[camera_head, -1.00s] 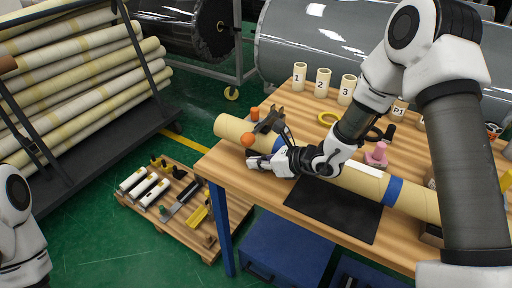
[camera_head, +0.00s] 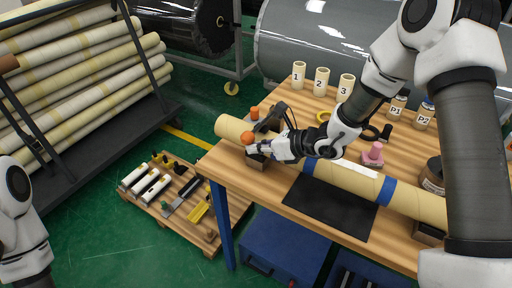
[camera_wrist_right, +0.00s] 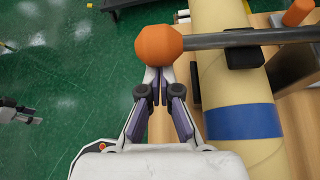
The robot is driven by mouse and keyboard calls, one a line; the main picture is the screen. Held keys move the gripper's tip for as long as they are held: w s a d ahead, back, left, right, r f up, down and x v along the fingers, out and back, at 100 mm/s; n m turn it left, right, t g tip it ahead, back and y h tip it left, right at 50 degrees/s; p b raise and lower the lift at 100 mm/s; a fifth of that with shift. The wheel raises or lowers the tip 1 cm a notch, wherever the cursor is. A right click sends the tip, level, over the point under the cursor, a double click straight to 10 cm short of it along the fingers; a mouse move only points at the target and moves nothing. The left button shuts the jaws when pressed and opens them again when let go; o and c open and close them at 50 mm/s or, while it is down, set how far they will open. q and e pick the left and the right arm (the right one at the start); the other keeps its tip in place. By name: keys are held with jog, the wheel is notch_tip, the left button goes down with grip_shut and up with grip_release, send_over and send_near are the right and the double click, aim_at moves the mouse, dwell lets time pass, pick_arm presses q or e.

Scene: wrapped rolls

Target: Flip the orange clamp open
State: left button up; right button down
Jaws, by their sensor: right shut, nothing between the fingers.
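The orange clamp knob (camera_head: 247,137) sits at the end of a dark bar that lies across the cardboard roll (camera_head: 232,127) near its left end. In the right wrist view the knob (camera_wrist_right: 158,45) is just ahead of my fingertips, with the bar (camera_wrist_right: 240,39) running right over the roll (camera_wrist_right: 222,70). My right gripper (camera_head: 254,149) is shut and empty, just beneath the knob in the head view. In the wrist view its fingertips (camera_wrist_right: 157,80) meet at the knob's lower edge; I cannot tell whether they touch it.
The wooden table (camera_head: 250,185) carries a black mat (camera_head: 330,206), numbered tubes (camera_head: 321,82), a pink part (camera_head: 373,153) and another orange piece (camera_head: 255,113). A pallet (camera_head: 170,205) with tools stands on the floor at left.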

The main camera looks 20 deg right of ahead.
jog(key=w+d+r+m+g+y+p, duration=0.25)
jog(key=r+m+y+p, duration=0.2)
jog(key=r+p, duration=0.65)
jog(key=w+d+r+m+y+b, duration=0.3)
jog(key=w+d+r+m, duration=0.3)
jog(key=d, duration=0.3)
jog(key=shift+w+t, duration=0.2)
jog(key=shift+t, duration=0.25)
jog(key=shift+r+m+y, duration=0.2)
jog(key=shift+m+y, duration=0.05)
